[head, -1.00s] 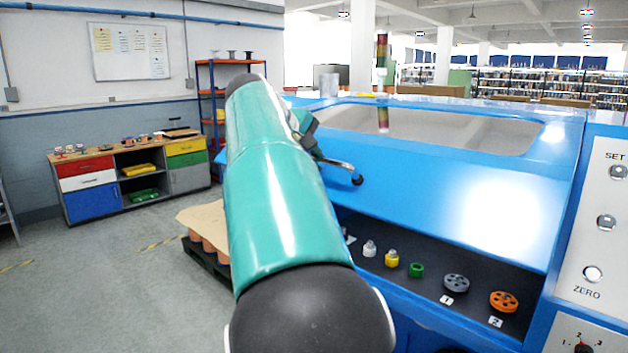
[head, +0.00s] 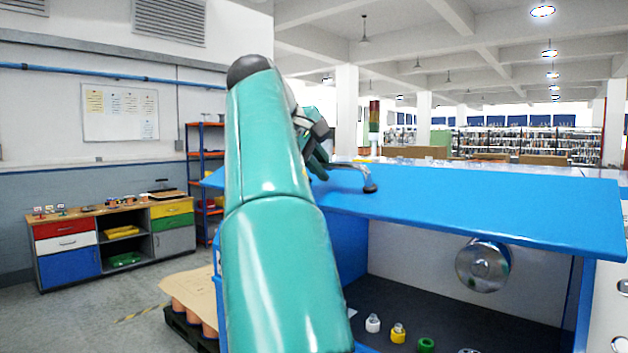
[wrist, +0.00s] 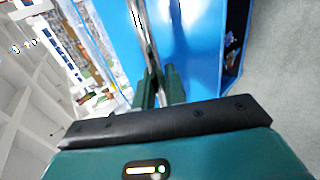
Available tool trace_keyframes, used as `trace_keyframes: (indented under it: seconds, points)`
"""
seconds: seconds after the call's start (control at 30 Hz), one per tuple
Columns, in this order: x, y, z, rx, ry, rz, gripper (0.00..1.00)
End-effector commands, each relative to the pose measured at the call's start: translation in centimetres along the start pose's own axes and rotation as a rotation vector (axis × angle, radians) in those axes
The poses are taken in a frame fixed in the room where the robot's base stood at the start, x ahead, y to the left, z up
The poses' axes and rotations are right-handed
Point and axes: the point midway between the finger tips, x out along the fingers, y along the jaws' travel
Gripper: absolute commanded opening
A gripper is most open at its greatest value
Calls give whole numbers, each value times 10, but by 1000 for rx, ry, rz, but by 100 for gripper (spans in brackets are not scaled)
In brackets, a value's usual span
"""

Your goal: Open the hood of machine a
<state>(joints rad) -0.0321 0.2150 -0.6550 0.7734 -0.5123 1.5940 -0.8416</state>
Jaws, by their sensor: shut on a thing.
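The blue hood (head: 480,205) of the machine is tilted up, nearly level, with the machine's interior open below it. A curved metal handle (head: 352,167) with a dark end stands on the hood's left part. My gripper (head: 321,163) is at the handle, partly hidden by my green arm. In the wrist view the metal handle bar (wrist: 144,35) runs between the fingers of my gripper (wrist: 160,88), which are shut on it, and the blue hood (wrist: 195,40) lies beyond.
Inside the machine hangs a silver drum (head: 483,266); white (head: 373,323), yellow (head: 398,333) and green (head: 426,345) small parts sit on the dark floor. A pallet (head: 185,325) stands left of the machine. A drawer cabinet (head: 110,238) stands by the wall, with free floor before it.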

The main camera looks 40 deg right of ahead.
Motion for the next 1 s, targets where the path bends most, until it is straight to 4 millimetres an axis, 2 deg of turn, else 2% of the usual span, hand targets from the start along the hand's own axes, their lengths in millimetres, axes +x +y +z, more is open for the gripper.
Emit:
trace_keyframes:
  seconds: [0.63, 0.67, 0.73, 0.77, 1.0]
  points:
    - [-6, 7, 6, -4, 2, -1, 0]
    - [-6, 7, 6, -4, 2, -1, 14]
    - [-6, 7, 6, -4, 2, -1, 28]
    - [-6, 7, 6, -3, 2, -1, 31]
    - [-6, 7, 6, -1, 0, -1, 31]
